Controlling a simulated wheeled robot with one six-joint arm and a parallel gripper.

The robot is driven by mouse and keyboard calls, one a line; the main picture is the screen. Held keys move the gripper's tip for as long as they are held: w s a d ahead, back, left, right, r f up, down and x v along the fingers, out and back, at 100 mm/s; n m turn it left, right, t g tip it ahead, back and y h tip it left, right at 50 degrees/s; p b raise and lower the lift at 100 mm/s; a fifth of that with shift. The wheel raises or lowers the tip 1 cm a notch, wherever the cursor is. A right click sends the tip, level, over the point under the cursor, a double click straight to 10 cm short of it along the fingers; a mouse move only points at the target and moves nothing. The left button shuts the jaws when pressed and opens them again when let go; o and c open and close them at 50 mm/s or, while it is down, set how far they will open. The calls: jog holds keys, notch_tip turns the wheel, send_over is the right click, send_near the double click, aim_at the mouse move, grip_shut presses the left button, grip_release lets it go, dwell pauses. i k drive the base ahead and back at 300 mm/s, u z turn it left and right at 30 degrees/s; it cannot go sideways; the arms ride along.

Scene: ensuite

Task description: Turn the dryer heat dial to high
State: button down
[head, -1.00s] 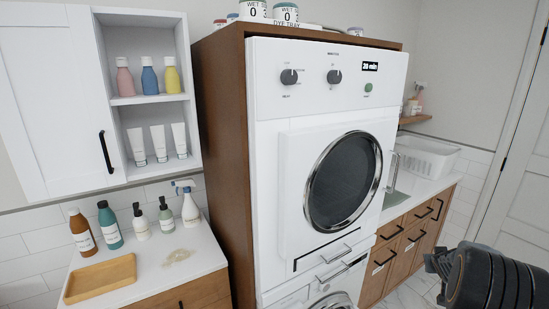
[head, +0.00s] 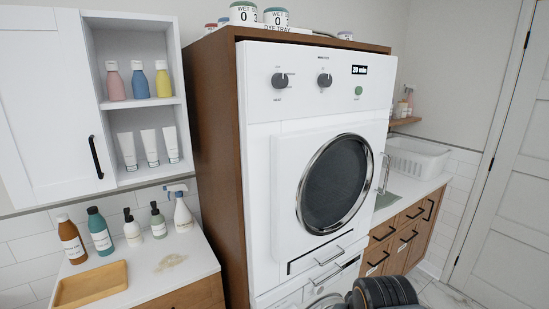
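The white dryer (head: 262,210) stands in a brown wooden housing, with its round dark door closed. Its heat dial (head: 280,81) is the left black knob on the top panel, with small labels around it too fine to read surely. A second black dial (head: 324,80) sits to its right, then a green button (head: 358,91) under a display (head: 360,70) that seems to read 29 min. A dark part of my arm shows at the bottom edge, below the dryer door and well below the dials. My gripper's fingers are not in view.
A counter (head: 205,262) at left holds several bottles, a wooden tray (head: 92,284) and a pale spill (head: 171,262). An open shelf cabinet (head: 140,103) hangs above it. At right, a counter holds a white basket (head: 412,158). Jars stand on the housing.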

aim_at(279, 81)
jog(key=u, duration=1.7)
jog(key=k, duration=1)
jog(key=z, duration=1.2)
jog(key=i, duration=0.45)
